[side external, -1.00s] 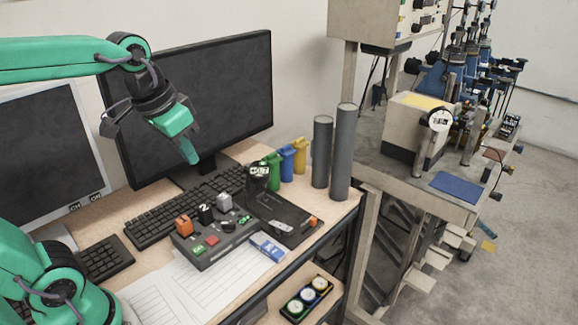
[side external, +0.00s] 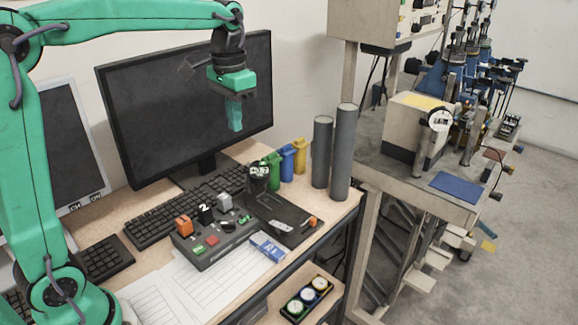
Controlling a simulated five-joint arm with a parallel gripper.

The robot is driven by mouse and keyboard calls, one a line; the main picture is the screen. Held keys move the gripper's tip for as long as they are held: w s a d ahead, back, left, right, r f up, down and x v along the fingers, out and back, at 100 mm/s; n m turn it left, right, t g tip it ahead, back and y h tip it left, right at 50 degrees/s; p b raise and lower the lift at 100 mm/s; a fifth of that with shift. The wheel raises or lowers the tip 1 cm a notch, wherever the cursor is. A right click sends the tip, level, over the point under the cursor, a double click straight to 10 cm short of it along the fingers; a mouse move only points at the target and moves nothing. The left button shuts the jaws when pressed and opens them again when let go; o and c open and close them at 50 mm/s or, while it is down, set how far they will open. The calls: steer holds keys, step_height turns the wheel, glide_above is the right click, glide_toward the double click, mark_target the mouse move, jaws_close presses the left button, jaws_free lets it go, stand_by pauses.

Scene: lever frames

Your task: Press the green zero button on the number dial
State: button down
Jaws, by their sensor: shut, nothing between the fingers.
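A dark control box (side external: 222,250) sits on the desk. On it are an orange switch (side external: 184,227), a black piece marked 2 (side external: 205,213), a grey piece (side external: 225,202), a red button (side external: 212,240) and a green button (side external: 198,249). A black piece with white markings (side external: 259,176) stands behind the box. Markings on the green buttons are too small to read, so I cannot tell which is the zero button or which part is the dial. My gripper (side external: 235,129) is shut and empty, pointing down in front of the monitor, well above the desk.
A black tray (side external: 285,222) and a small blue box (side external: 267,248) lie right of the control box. Small green (side external: 272,172), blue (side external: 287,163) and yellow (side external: 300,155) bins stand behind. Two tall grey cylinders (side external: 322,150) stand at the right desk edge. The large monitor (side external: 150,120) rises behind.

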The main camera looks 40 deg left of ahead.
mark_target(263, 164)
steer(key=w+a+f+g, duration=0.3)
steer(key=w+f, duration=0.4)
steer(key=w, duration=0.3)
steer(key=shift+w+a+f+m+g, duration=0.2)
steer(key=shift+a+f+m+g, duration=0.1)
steer(key=shift+m, duration=0.1)
steer(key=shift+f, duration=0.1)
steer(key=shift+h, duration=0.3)
steer(key=shift+w+a+f, duration=0.35)
steer(key=shift+f, duration=1)
steer(key=shift+w+a+f, duration=0.3)
steer(key=shift+w+f, duration=0.05)
steer(key=shift+f, duration=1)
steer(key=shift+w+a+f, duration=0.35)
steer(key=shift+f, duration=1)
steer(key=shift+w+f, duration=0.2)
steer(key=shift+f, duration=0.55)
steer(key=shift+r, duration=0.1)
stand_by(0.3)
steer(key=shift+s+d+r, duration=0.15)
steer(key=shift+s+r, duration=0.05)
steer(key=shift+r, duration=0.4)
steer(key=shift+r, duration=0.1)
